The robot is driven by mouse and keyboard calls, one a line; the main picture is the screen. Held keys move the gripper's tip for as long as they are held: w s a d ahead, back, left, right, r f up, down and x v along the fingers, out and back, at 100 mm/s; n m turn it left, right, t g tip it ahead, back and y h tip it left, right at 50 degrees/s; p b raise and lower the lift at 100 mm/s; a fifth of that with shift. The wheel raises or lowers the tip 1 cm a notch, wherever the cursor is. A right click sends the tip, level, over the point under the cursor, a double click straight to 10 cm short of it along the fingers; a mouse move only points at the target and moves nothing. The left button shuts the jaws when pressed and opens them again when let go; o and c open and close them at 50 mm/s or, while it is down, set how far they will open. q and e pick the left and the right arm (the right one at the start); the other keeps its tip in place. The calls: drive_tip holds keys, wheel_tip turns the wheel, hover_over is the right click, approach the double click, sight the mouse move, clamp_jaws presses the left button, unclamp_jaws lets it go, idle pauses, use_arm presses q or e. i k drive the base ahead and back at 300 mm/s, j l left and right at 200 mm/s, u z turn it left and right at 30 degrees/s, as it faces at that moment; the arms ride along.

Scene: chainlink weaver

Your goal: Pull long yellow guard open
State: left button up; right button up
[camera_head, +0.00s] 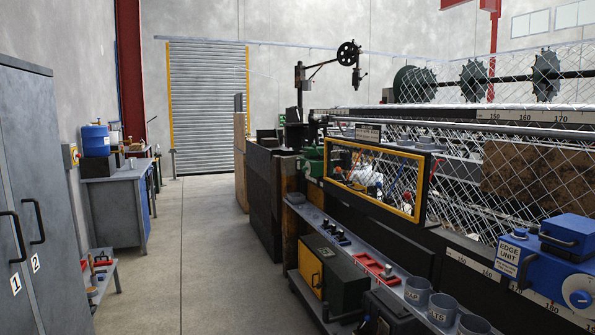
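A long yellow-framed guard (416,203) with a see-through panel is mounted on the front of the weaving machine, right of centre. The panel lies within a black surround, and I cannot tell from here whether the guard is fully shut. Small red, white and blue parts show through its panel. Neither of my grippers is in view.
A grey shelf (318,220) with cups and a red tray (376,270) runs below the guard. A yellow-doored box (311,272) stands lower. A blue edge unit (545,262) is at right. Grey lockers (45,150) stand at left. The concrete aisle (205,250) is clear.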

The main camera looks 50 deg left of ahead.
sight(357, 171)
drive_tip(key=u, duration=1.35)
drive_tip(key=i+j, duration=0.2)
drive_tip(key=i, duration=0.15)
